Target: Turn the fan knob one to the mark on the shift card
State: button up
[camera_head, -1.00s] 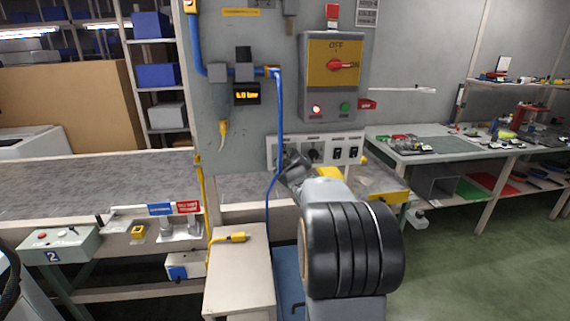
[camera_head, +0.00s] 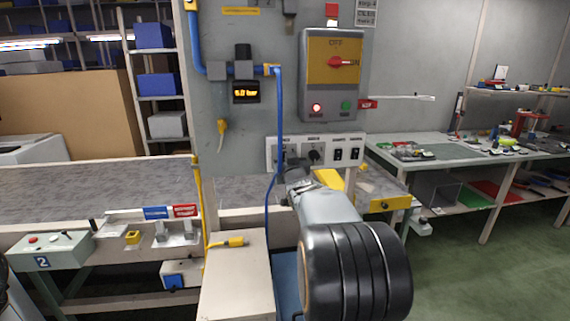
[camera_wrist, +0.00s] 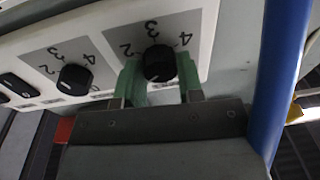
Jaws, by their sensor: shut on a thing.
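A white control panel (camera_head: 327,147) on the grey wall holds two black rotary knobs and two rocker switches. My gripper (camera_wrist: 160,75) has its green fingers on either side of one black knob (camera_wrist: 158,62) and is shut on it. This is the knob nearer the blue pipe, the left one in the head view. A pale mark shows at its lower edge. Numerals 2, 3 and 4 are printed around it, inverted in the wrist view. The other knob (camera_wrist: 75,79) stands free beside it. A small printed card (camera_head: 366,12) hangs at the top; its text is unreadable.
A blue pipe (camera_wrist: 281,80) runs close beside my gripper. A grey and yellow switch box (camera_head: 331,75) with a red handle is above the panel. A conveyor (camera_head: 90,185) lies left, a cabinet (camera_head: 238,275) below, and a workbench (camera_head: 450,147) right.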

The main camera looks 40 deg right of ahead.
jog(key=shift+f+m, duration=0.15)
jog(key=shift+m, duration=0.25)
jog(key=o, duration=0.7)
jog(key=shift+w+a, duration=0.1)
jog(key=shift+o, duration=1.1)
jog(key=b+v, duration=0.1)
jog(key=v, duration=1.3)
